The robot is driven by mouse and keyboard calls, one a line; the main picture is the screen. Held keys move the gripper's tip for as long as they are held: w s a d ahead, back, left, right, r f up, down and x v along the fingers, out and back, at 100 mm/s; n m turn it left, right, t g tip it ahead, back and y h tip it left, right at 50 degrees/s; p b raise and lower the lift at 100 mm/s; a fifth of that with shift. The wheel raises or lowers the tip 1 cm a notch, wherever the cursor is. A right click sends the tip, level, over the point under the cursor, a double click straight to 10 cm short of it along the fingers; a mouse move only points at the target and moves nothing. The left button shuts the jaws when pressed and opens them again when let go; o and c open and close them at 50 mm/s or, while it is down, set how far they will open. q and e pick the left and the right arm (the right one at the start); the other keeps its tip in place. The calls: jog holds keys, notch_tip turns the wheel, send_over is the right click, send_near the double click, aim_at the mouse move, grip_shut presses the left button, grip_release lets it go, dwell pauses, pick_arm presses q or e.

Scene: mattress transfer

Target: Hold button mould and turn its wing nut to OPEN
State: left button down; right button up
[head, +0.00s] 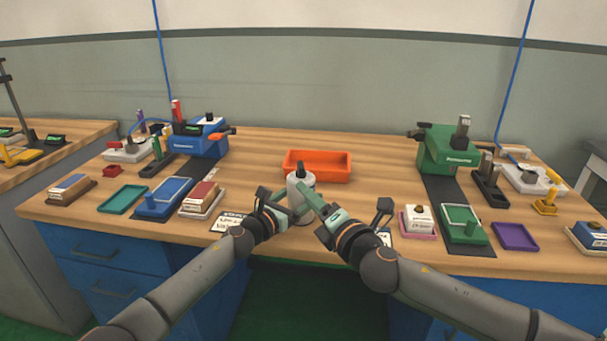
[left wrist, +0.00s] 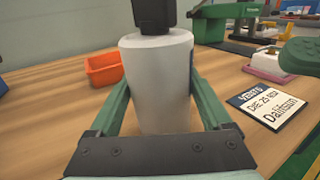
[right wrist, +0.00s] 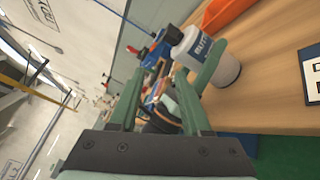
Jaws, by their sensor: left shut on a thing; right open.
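The button mould is a pale grey cylinder (head: 297,183) standing upright near the front middle of the table. It fills the middle of the left wrist view (left wrist: 158,85), with a black wing nut (left wrist: 155,15) on top, cut off by the frame. My left gripper (head: 291,207) is shut on the mould, one finger on each side. My right gripper (head: 308,192) is open and empty close to the mould's right side. In the right wrist view the mould (right wrist: 226,72) shows lettering and lies partly behind one finger; its black top (right wrist: 173,34) is beyond the fingertips. The nut's OPEN mark cannot be made out.
An orange tray (head: 335,156) stands just behind the mould. A white label card (left wrist: 266,103) lies on the table to the right. A blue machine (head: 198,142) and a green machine (head: 446,150) stand behind, left and right, with small trays and blocks before them.

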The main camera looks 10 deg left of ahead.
aim_at(302, 172)
jog(key=shift+w+a+r+n+t+h, duration=0.1)
jog(key=shift+w+a+n+t+h, duration=0.5)
jog(key=shift+w+n+h, duration=0.7)
jog(key=shift+w+a+r+n+t+h, duration=0.15)
jog(key=shift+w+a+n+t+h, duration=0.45)
jog(key=shift+w+n, duration=1.15)
jog(key=shift+w+a+r+n+t+h, duration=0.1)
jog(key=shift+w+a+n+t+h, duration=0.4)
jog(key=shift+w+n+h, duration=1.05)
jog(key=shift+w+m+y, duration=0.45)
jog(key=shift+w+m, duration=0.05)
jog(key=shift+c, duration=0.3)
grip_shut()
